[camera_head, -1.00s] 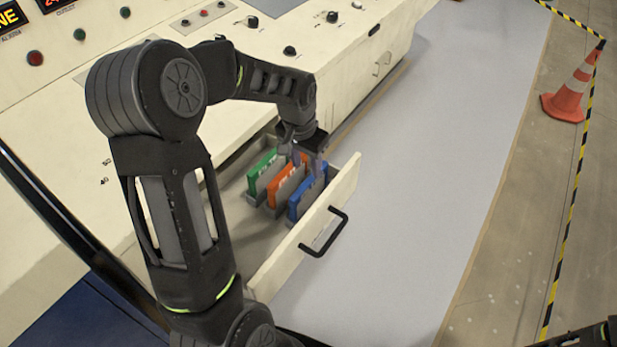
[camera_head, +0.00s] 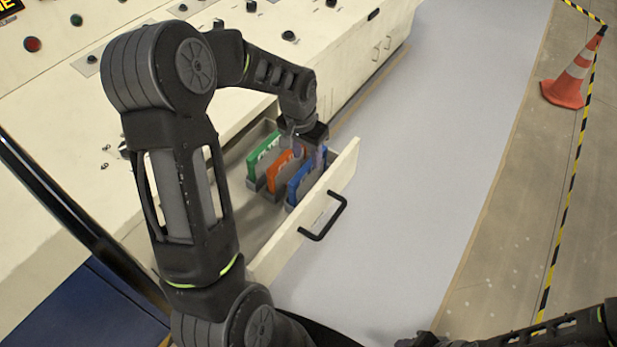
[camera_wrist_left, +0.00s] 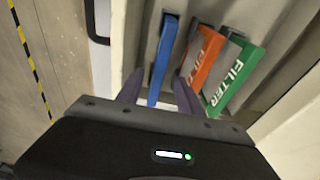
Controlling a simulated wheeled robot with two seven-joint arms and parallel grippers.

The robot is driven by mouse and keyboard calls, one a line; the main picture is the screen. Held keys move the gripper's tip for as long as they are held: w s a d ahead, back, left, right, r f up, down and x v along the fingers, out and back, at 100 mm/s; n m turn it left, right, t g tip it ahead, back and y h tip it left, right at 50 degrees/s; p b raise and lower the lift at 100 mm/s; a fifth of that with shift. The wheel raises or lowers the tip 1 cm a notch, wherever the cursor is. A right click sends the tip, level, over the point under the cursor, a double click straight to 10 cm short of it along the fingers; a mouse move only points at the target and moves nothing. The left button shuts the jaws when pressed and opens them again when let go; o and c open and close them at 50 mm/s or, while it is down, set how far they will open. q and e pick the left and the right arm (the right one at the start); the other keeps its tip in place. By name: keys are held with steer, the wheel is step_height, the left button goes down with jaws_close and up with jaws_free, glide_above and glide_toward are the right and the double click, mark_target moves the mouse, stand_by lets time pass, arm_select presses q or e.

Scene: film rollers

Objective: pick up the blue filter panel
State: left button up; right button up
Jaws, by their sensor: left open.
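The blue filter panel (camera_head: 300,184) stands upright in the open drawer, closest to the drawer front. My left gripper (camera_head: 311,152) is over the drawer, pointing down at the blue panel. In the left wrist view the blue panel (camera_wrist_left: 163,62) shows as a thin edge between the two open fingers (camera_wrist_left: 158,92). I cannot tell whether a finger touches it. An orange panel (camera_head: 279,171) stands beside it, and a green panel (camera_head: 261,162) stands beyond that. In the left wrist view the right finger is close to the orange panel (camera_wrist_left: 203,58). The right gripper's fingers are not visible.
The drawer front (camera_head: 334,196) has a black handle (camera_head: 325,218). The white console (camera_head: 60,110) lies to the left of the drawer. The grey floor (camera_head: 440,130) right of the drawer is clear. A traffic cone (camera_head: 571,80) stands far right by striped tape.

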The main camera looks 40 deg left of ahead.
mark_target(309, 164)
arm_select(q)
steer(key=f, duration=0.4)
steer(key=shift+w+f+p, duration=0.3)
steer(key=shift+w+f, duration=0.05)
steer(key=shift+f, duration=0.05)
steer(key=shift+c, duration=0.2)
jaws_close()
stand_by(1.3)
